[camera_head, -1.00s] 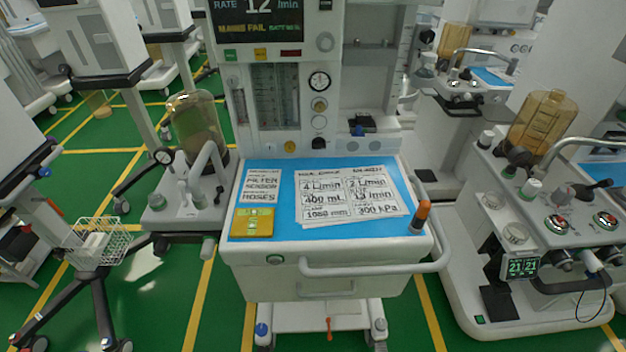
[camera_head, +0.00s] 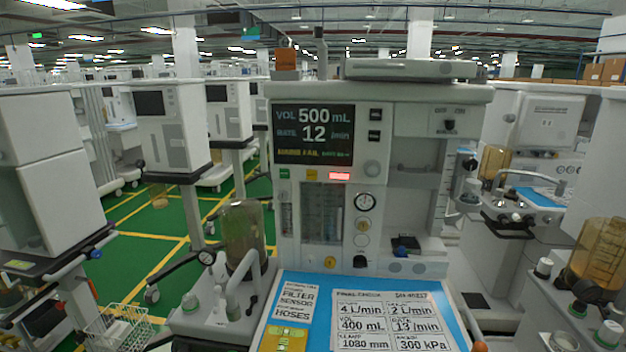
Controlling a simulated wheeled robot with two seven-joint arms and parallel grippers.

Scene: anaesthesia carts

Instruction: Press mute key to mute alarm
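The anaesthesia machine (camera_head: 400,290) stands in front of me. Its dark screen (camera_head: 313,136) reads VOL 500 mL and RATE 12 /min, with a yellow warning line below that seems to end in FAIL. Under the screen are a green key (camera_head: 284,174), a yellow key (camera_head: 311,174) and a brightly lit red bar (camera_head: 340,176). Two small black keys (camera_head: 375,115) sit right of the screen, above a round knob (camera_head: 372,168). The small labels are too blurred to tell which key is mute. Neither of my grippers is in view.
A glass canister (camera_head: 243,235) stands at the machine's left. Other carts stand close on both sides. An orange block (camera_head: 286,60) sits on top of the machine.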

